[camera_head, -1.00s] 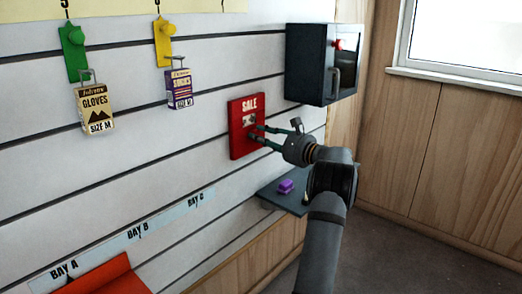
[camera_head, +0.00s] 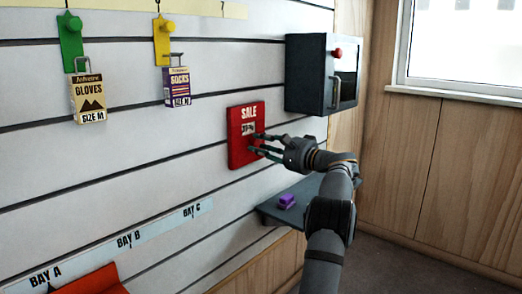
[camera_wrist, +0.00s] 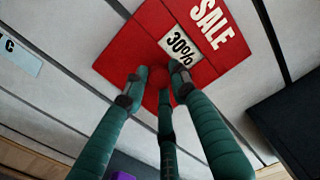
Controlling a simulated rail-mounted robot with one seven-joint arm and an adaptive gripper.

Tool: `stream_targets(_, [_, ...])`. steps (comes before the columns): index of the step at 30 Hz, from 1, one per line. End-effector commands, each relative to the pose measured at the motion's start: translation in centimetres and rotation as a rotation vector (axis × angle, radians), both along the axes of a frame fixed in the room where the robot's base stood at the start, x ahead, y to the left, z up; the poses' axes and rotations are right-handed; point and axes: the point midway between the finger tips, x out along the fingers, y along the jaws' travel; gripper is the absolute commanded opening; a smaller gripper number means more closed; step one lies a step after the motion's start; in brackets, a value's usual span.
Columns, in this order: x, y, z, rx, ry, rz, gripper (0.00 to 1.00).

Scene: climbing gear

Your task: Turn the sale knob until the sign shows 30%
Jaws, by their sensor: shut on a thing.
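The red SALE sign (camera_head: 238,152) hangs on the slatted wall, left of and below the dark box. In the wrist view the sign (camera_wrist: 125,52) is close and tilted, and its white window (camera_wrist: 179,46) reads 30%. The window (camera_head: 248,129) is small and blurred in the head view. My gripper (camera_head: 256,143) reaches the lower part of the sign from the right. In the wrist view its green-sleeved fingers (camera_wrist: 158,76) are closed in just below the window, around the knob's place. The knob itself is mostly hidden by the fingers.
A dark box (camera_head: 306,75) with a handle and red button is above right of my gripper. A dark shelf (camera_head: 318,190) with a purple item (camera_head: 288,201) is below. Gloves (camera_head: 88,98) and socks (camera_head: 177,86) packs hang at left.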

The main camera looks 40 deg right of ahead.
Motion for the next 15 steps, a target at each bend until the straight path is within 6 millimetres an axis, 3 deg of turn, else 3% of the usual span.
stream_targets(14, [0.17,0.48,-0.03,-0.013,-0.001,0.011,0.0])
stream_targets(15, [0.18,0.48,-0.05,-0.013,-0.001,0.011,0.27])
